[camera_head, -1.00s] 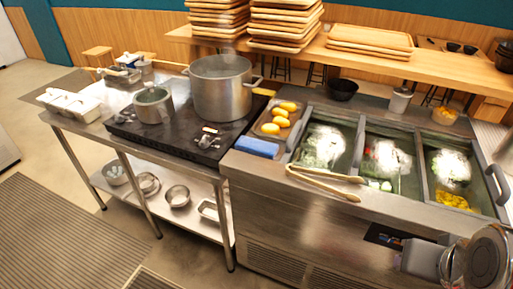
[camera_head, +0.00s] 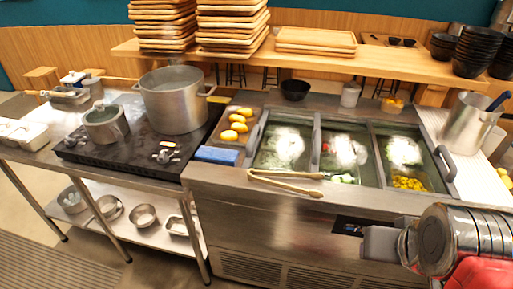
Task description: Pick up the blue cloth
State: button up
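The blue cloth (camera_head: 215,155) is a small folded, flat rectangle. It lies on the steel counter's front left part, just in front of the tray of yellow items and right of the black cooktop. My arm is at the lower right, and the grey block at its end, which seems to be my gripper (camera_head: 380,243), hangs in front of the counter's front face. It is well to the right of the cloth and apart from it. Its fingers cannot be made out, so I cannot tell whether it is open or shut.
Wooden tongs (camera_head: 285,182) lie on the counter edge right of the cloth. A large pot (camera_head: 172,103) and a small pot (camera_head: 105,125) stand on the cooktop (camera_head: 140,150). Topping bins (camera_head: 345,150) fill the counter's middle. A metal pitcher (camera_head: 468,125) stands at the right.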

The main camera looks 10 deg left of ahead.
aim_at(216, 156)
jog(key=u, duration=1.85)
jog(key=i, duration=1.05)
jog(key=u, duration=0.25)
